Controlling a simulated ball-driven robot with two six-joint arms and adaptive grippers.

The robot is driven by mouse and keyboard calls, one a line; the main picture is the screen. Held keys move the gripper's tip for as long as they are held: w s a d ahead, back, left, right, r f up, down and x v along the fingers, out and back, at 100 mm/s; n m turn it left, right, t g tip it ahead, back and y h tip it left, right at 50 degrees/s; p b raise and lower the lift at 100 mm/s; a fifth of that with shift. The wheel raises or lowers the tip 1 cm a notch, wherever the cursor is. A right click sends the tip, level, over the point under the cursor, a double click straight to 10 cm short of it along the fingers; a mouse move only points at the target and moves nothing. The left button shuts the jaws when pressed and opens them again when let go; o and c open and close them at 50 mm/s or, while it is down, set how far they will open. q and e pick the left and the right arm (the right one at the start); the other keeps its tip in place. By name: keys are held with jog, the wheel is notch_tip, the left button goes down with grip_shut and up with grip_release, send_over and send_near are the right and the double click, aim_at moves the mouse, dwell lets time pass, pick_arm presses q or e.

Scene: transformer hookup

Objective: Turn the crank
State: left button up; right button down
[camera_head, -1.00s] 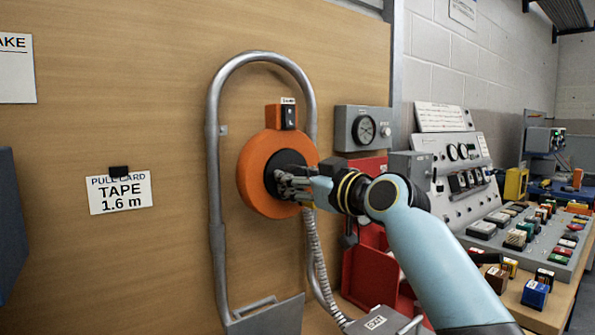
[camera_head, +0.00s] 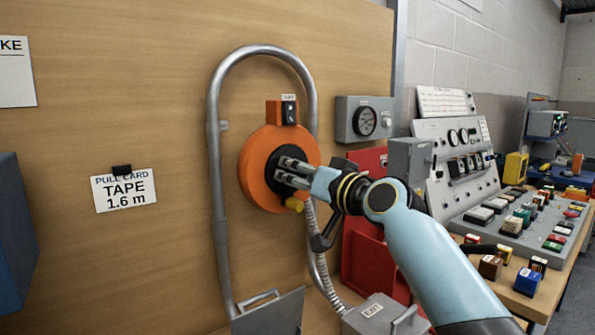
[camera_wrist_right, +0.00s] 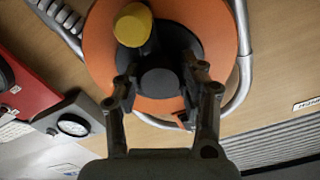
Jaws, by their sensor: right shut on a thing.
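The crank is a round orange disc (camera_head: 256,190) on the wooden panel, with a black hub (camera_head: 272,178) and a yellow knob (camera_head: 294,204) at its lower right. In the right wrist view the yellow knob (camera_wrist_right: 133,25) stands just above the dark hub (camera_wrist_right: 160,82). My right gripper (camera_head: 283,172) is at the disc's centre. Its fingers are shut on the black hub, one on each side, as the wrist view of the right gripper (camera_wrist_right: 160,75) shows. The yellow knob is outside the fingers. My left gripper is out of view.
A bent grey pipe (camera_head: 214,170) arches around the disc. A grey gauge box (camera_head: 364,120) and a red unit (camera_head: 370,255) stand close on the right. A grey box with a handle (camera_head: 385,318) is below. A bench with a control console (camera_head: 470,165) lies further right.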

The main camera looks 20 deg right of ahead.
dwell(0.5)
jog(key=c, duration=0.7)
grip_release()
jog(key=shift+c, duration=0.2)
jog(key=v, duration=1.2)
